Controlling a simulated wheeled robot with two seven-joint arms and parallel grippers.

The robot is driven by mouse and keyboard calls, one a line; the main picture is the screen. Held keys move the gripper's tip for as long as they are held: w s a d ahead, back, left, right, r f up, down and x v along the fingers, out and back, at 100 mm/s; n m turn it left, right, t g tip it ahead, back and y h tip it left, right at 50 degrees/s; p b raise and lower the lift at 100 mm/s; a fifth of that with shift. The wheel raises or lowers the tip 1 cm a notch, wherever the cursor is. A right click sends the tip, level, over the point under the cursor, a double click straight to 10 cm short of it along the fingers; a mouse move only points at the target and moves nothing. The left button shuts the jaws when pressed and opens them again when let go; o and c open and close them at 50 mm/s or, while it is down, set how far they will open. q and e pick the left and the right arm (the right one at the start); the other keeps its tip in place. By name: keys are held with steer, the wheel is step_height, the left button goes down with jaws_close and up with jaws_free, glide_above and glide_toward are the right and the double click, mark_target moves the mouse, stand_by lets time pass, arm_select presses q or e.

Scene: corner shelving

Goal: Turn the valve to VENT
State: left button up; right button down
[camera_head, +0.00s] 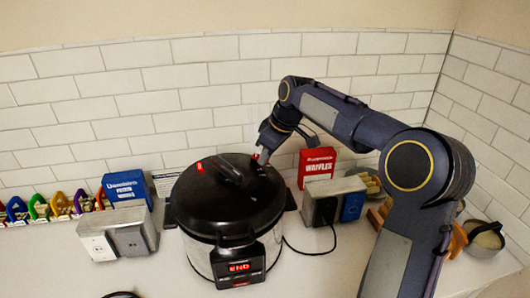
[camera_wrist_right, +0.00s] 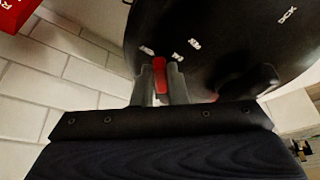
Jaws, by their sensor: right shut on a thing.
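The black and steel pressure cooker (camera_head: 237,232) stands on the counter with its black lid (camera_head: 205,193) on; its display reads "END". The red valve (camera_wrist_right: 159,74) sits near the lid's back edge. My right gripper (camera_head: 262,157) reaches it from behind and right. In the right wrist view, the gripper's two fingers (camera_wrist_right: 161,88) are shut on the red valve, one on each side. My left gripper is not in view.
A dark lid handle (camera_head: 226,170) rises near the gripper. A red waffles box (camera_head: 317,163) and a socket block (camera_head: 325,188) with a black cord stand close on the right. A blue box (camera_head: 125,187) and another socket block (camera_head: 118,236) stand left. The tiled wall is behind.

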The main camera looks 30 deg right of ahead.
steer(key=shift+w+d+n, duration=0.1)
steer(key=shift+n, duration=0.3)
steer(key=c, duration=1.4)
jaws_free()
steer(key=shift+c, duration=0.2)
steer(key=v, duration=0.8)
steer(key=shift+b, duration=0.35)
steer(key=shift+w+d, duration=0.1)
steer(key=shift+w, duration=0.05)
